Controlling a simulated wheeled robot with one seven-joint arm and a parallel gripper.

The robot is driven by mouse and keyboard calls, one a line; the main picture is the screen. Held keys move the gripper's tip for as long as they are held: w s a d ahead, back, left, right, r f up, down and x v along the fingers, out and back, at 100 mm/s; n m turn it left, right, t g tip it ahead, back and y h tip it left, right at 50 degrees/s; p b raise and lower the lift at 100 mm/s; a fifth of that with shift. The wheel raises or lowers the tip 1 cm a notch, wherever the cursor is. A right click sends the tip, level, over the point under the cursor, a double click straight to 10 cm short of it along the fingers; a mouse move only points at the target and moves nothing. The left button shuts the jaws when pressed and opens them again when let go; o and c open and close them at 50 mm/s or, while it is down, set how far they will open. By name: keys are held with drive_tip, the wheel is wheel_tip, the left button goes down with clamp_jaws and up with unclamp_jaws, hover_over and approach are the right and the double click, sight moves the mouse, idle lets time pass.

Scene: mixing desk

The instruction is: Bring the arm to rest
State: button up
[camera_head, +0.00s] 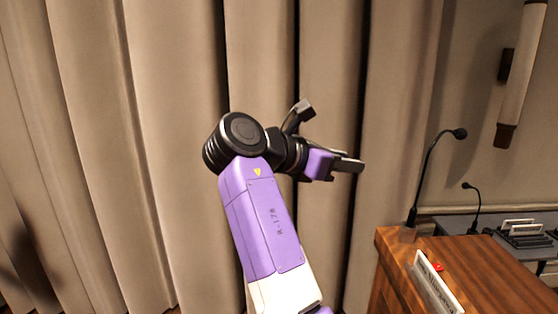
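My arm rises from the bottom middle of the head view, with a purple and white link and a black joint at its top. My gripper (350,165) is at the end of the arm, pointing right and held level in front of the curtain. Its fingers are dark and seen from the side, so the gap between them does not show clearly. I see no object at the fingers.
A beige curtain (80,130) fills the back. A wooden desk (475,270) stands at lower right with a gooseneck microphone (437,165) and a white name plate (437,282). A second microphone (476,205) stands behind. A wall lamp (521,75) hangs at upper right.

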drive_tip(key=w+a+r+m+t+y, duration=0.2)
drive_tip(key=w+a+r+m+t, duration=0.1)
drive_tip(key=w+a+r+t, duration=0.15)
wheel_tip(320, 180, down, 4)
drive_tip(key=w+a+f+m+t+y, duration=0.1)
drive_tip(key=w+a+m+t+y, duration=0.1)
drive_tip(key=a+t+y, duration=0.15)
drive_tip(key=s+f+m+t+y+b, duration=0.1)
drive_tip(key=s+f+m+y, duration=0.4)
drive_tip(key=f, duration=0.6)
drive_tip(key=s+f+t+y+b, duration=0.1)
drive_tip(key=s+f+t+y, duration=0.15)
drive_tip(key=s+f, duration=0.55)
drive_tip(key=s+d+f+m+g+b, duration=0.1)
drive_tip(key=s+d+f+m, duration=0.3)
drive_tip(key=s, duration=1.1)
drive_tip(key=s+d+f+m+g+b, duration=0.2)
drive_tip(key=s+d+f+m, duration=0.3)
drive_tip(key=s+f, duration=0.4)
drive_tip(key=s+d+f+m+g+b, duration=0.1)
drive_tip(key=s+d+f+m, duration=0.3)
drive_tip(key=s, duration=1.8)
wheel_tip(320, 180, down, 3)
drive_tip(key=shift+d+f+m+g+h+b, duration=0.1)
drive_tip(key=shift+d+m+g+h+b, duration=0.25)
drive_tip(key=shift+d+b, duration=0.6)
drive_tip(key=shift+d, duration=0.15)
